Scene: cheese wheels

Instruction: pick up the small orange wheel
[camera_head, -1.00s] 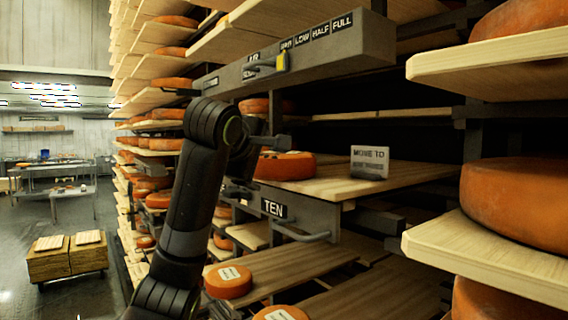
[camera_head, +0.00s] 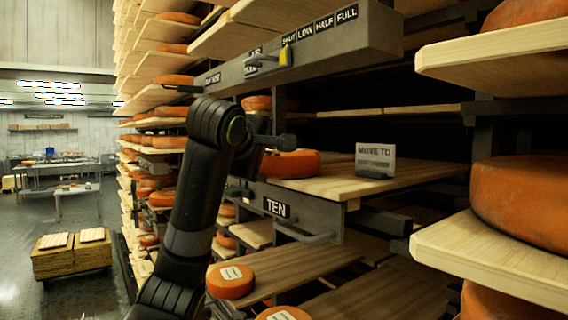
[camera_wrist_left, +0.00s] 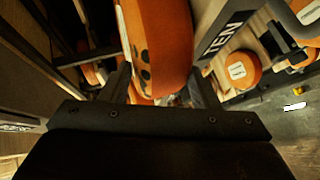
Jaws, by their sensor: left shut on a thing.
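The small orange wheel (camera_head: 296,165) sits on the wooden shelf above the TEN label in the head view, partly behind my left wrist. In the left wrist view the orange wheel (camera_wrist_left: 165,40) has dark spots on its side and lies between the two fingers. My left gripper (camera_wrist_left: 160,88) is shut on it. In the head view my left gripper (camera_head: 252,165) is at the wheel's left side, and its fingertips are mostly hidden. I cannot tell whether the wheel is clear of the board. My right gripper is in neither view.
A white sign (camera_head: 375,160) stands on the same shelf board (camera_head: 345,185), right of the wheel. A grey beam with labels (camera_head: 300,45) runs above. A labelled orange wheel (camera_head: 230,282) lies on the lower board. Larger wheels (camera_head: 525,200) stand on boards at the right.

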